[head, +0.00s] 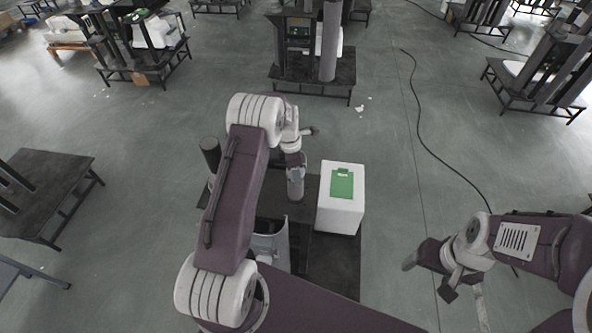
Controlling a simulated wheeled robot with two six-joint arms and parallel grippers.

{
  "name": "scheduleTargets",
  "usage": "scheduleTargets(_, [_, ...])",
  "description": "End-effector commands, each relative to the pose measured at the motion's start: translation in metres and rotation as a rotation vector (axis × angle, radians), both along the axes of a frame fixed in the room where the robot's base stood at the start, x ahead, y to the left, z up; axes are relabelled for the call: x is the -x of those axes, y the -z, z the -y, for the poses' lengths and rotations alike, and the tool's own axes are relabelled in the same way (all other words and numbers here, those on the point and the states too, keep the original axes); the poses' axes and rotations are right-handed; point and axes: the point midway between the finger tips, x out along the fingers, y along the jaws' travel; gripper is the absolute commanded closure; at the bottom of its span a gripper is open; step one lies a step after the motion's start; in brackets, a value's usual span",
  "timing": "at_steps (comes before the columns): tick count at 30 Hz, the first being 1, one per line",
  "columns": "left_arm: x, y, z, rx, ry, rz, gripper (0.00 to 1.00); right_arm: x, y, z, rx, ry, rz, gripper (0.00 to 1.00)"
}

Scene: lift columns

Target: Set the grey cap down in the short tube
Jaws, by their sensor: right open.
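My left arm bends over the dark table (335,262), and its gripper (294,172) points down at the middle. A grey cylindrical piece (296,188) is right under it. I cannot tell whether this is the short tube, the cap, or both, nor whether the jaws grip it. A dark grey tube (210,153) stands upright to the left, partly hidden behind my left arm. The grey cap cannot be made out separately. My right gripper (428,272) is open and empty, off to the right over the floor, well apart from the table.
A white box (341,205) with a green label (342,183) stands on the table, close right of the grey piece. Other column tables (312,66) stand further back and to the sides. A black cable (424,140) runs across the floor at right.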

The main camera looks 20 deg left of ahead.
Motion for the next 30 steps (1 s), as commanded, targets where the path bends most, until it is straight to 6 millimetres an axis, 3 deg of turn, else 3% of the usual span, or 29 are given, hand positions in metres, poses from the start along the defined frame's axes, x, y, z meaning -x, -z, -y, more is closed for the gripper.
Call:
scheduleTargets(23, [-0.0001, 0.0029, 0.0, 0.0, 0.0, 0.0, 0.82, 0.0, 0.0009, 0.0, 0.0, 0.0, 0.0, 0.24])
scheduleTargets(24, [-0.0001, 0.0029, 0.0, 0.0, 0.0, 0.0, 0.34, 0.0, 0.0009, 0.0, 0.0, 0.0, 0.0, 0.24])
scheduleTargets(26, [-0.0001, 0.0029, 0.0, 0.0, 0.0, 0.0, 0.17, 0.0, 0.0009, 0.0, 0.0, 0.0, 0.0, 0.24])
scheduleTargets(30, [-0.0001, 0.0029, 0.0, 0.0, 0.0, 0.0, 0.17, 0.0, 0.001, 0.0, 0.0, 0.0, 0.0, 0.24])
